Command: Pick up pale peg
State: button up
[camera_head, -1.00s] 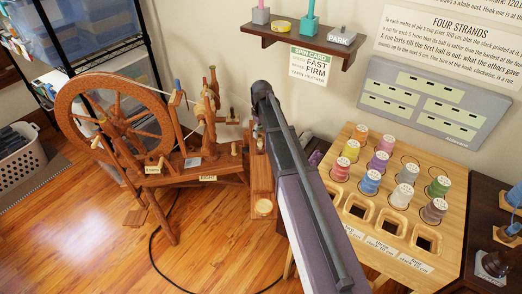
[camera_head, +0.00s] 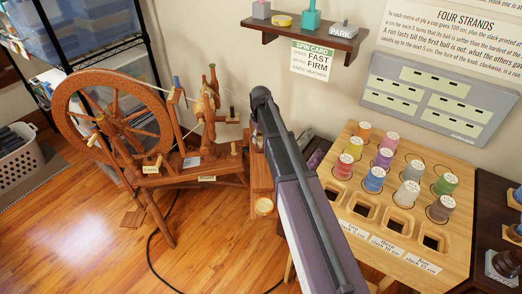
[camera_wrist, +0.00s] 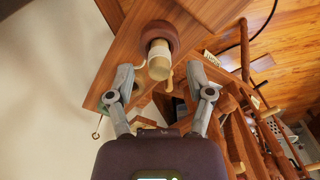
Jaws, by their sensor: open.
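The pale peg (camera_wrist: 159,62) shows in the wrist view as a short cream cylinder in a dark brown round collar on a wooden board. It points roughly toward the camera. My gripper (camera_wrist: 160,76) is open, with one grey finger on each side of the peg and gaps between. Whether the fingertips reach down to the peg's depth I cannot tell. In the head view my arm hides the gripper, and I cannot pick out this peg with certainty.
The spinning wheel (camera_head: 116,128) stands on the left. A wooden rack (camera_head: 410,228) with several coloured spools stands on the right. A wall shelf (camera_head: 300,35) hangs above my arm. Open floor (camera_head: 215,255) lies in front, crossed by a dark cable.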

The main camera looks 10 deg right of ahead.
jog(key=shift+f+b, duration=0.5)
jog(key=shift+f, duration=0.3)
grip_shut()
